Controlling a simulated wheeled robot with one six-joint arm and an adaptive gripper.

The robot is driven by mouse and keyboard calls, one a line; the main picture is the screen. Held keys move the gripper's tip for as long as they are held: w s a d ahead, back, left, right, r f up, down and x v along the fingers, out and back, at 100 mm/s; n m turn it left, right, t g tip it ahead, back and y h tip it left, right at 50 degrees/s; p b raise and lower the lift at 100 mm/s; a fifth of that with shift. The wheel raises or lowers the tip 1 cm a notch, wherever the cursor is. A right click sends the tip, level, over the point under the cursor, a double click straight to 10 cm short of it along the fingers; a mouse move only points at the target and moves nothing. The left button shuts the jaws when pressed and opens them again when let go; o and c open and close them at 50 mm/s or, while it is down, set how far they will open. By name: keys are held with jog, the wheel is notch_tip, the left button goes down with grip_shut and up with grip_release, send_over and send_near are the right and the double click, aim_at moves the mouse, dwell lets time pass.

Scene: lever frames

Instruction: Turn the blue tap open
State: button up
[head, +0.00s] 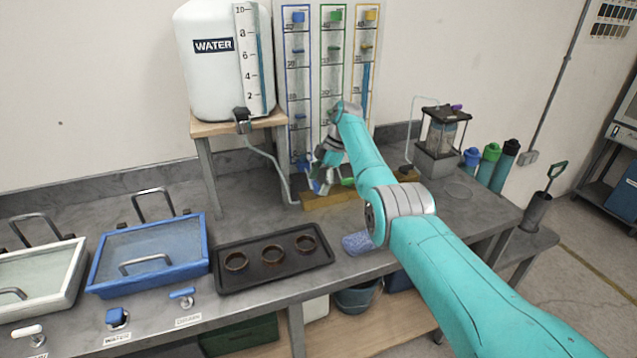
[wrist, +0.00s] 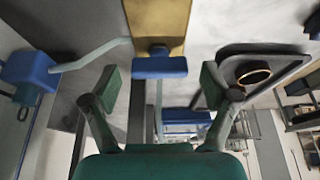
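The blue tap (wrist: 160,67) shows in the wrist view as a wide blue handle on a wooden base strip (wrist: 158,22). My gripper (wrist: 160,84) is open, with one finger to the left of the handle and one to the right. Gaps show between the handle and both fingers, and nothing is held. In the head view my gripper (head: 322,180) is low in front of the measuring columns, over the wooden base (head: 330,199). There the gripper and arm mostly hide the blue tap. A green tap handle (head: 347,182) shows just right of the gripper.
The blue column (head: 298,90), green column (head: 331,75) and yellow column (head: 366,80) stand behind the gripper. A water tank (head: 215,80) stands left on a shelf, with a hose below. A black tray (head: 232,282) with three rings and a blue sponge (head: 357,243) lie in front.

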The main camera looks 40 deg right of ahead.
jog(key=v, duration=1.2)
dwell(0.5)
